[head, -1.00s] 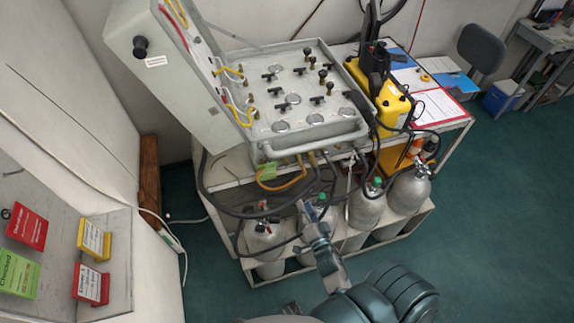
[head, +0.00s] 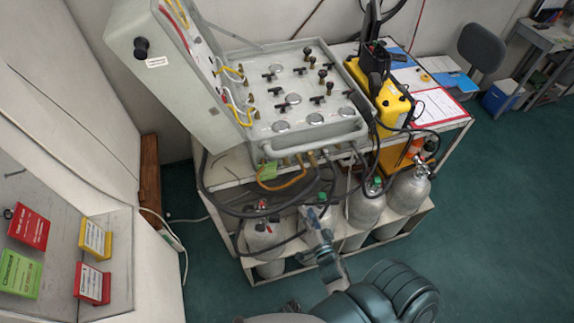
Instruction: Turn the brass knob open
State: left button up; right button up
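The air panel (head: 300,133) is a pale grey open case on a cart, with its lid raised at the left. Several brass-stemmed knobs with dark tops (head: 322,75) stand on its right half. More small brass fittings (head: 249,100) line its left side. I cannot tell which knob is the brass one of the task. My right gripper (head: 313,214) is below the panel's front edge, in front of the gas cylinders, apart from every knob. It is too small and foreshortened to show whether its fingers are open. My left gripper is not in view.
Silver gas cylinders (head: 408,190) stand on the cart's lower shelf, with black hoses (head: 235,211) looping before them. A yellow case (head: 393,107) sits right of the panel. A board with coloured tags (head: 94,239) is at the left. Green floor is free at the right.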

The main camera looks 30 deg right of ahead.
jog(key=v, duration=1)
jog(key=shift+s, duration=0.1)
